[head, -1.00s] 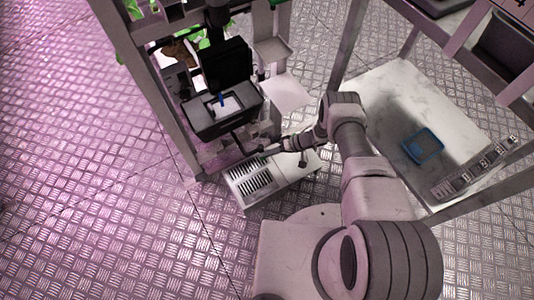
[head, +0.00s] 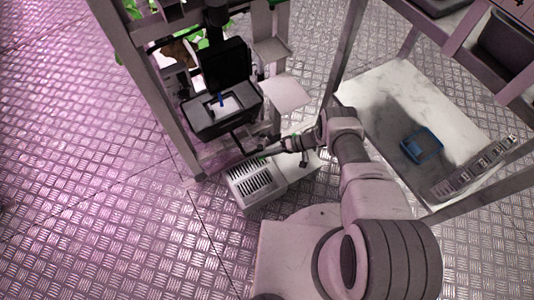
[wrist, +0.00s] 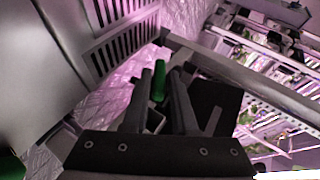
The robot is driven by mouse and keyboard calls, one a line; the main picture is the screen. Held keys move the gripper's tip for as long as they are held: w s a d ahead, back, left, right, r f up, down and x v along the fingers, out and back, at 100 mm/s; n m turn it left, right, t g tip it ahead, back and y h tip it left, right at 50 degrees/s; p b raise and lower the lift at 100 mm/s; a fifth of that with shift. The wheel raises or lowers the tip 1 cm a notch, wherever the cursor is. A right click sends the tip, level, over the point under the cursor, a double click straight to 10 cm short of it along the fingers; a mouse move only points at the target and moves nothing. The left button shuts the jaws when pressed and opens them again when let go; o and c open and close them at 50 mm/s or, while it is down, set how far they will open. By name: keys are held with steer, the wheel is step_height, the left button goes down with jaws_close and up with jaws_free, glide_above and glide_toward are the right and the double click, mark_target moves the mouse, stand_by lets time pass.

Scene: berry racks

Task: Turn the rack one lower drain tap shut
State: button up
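In the wrist view a green handle (wrist: 159,82), which looks like the tap's lever, stands between the two dark fingers of my gripper (wrist: 161,75). It nearly fills the gap between the fingertips; I cannot tell whether they press on it. In the head view my gripper (head: 264,154) is low beside the rack's post, just above the slotted end of a pale box. The tap itself is too small and too covered by my gripper to make out there, so how far it is turned cannot be seen.
The pale box (head: 240,186) with dark slots stands on the floor under my gripper. A blue tray (head: 422,145) sits on the white shelf at right. The patterned floor at left is clear.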

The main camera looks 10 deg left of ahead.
steer(key=shift+o, duration=1.2)
steer(key=shift+h, duration=0.3)
